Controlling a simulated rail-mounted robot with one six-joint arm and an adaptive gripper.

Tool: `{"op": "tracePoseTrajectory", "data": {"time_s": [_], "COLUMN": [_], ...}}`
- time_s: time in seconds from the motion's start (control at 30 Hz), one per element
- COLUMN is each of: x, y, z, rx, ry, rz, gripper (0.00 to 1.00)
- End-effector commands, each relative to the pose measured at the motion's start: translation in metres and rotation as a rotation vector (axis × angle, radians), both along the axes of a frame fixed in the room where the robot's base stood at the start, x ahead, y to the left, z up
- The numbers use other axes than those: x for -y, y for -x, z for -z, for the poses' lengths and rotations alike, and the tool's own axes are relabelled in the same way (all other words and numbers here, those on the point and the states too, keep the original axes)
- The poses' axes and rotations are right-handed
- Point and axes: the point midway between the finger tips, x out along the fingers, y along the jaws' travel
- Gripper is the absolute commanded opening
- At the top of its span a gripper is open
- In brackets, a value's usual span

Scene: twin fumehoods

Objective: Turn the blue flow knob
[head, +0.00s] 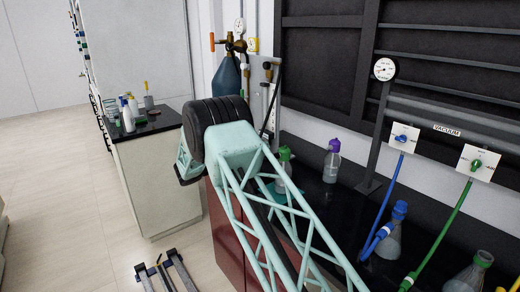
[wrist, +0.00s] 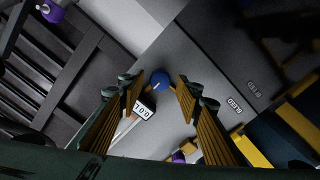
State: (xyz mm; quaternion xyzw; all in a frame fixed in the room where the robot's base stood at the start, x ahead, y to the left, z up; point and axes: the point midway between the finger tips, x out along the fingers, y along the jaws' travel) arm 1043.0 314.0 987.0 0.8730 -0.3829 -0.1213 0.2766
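In the wrist view, a round blue knob (wrist: 160,80) sits on a grey panel, just beyond and between my gripper's fingertips. A small white display with digits (wrist: 145,110) is beside it, below and to the left. My gripper (wrist: 159,91) is open, with one ribbed finger on each side of the knob's line. I cannot tell whether either finger touches the knob. My gripper does not show in the head view. There, a blue valve handle (head: 401,138) is on a white wall plate; I cannot tell whether it is the same knob.
The grey panel (wrist: 205,65) carries small labels. A purple knob (wrist: 178,157) shows low in the wrist view. In the head view, a green valve (head: 476,163), a gauge (head: 383,69), a gas cylinder (head: 228,78) and bottles (head: 332,160) stand around my arm.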

Motion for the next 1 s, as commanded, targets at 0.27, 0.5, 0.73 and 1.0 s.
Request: {"op": "tracePoseTrajectory", "data": {"time_s": [0.27,0.5,0.73,1.0], "x": [-0.019,-0.045,-0.068,-0.084], "y": [0.017,0.040,0.062,0.076], "z": [0.000,0.000,0.000,0.000], "rx": [0.000,0.000,0.000,0.000], "ry": [0.000,0.000,0.000,0.000], "rz": [-0.002,-0.002,-0.002,-0.002], "gripper": [0.32,0.32,0.32,0.32]}}
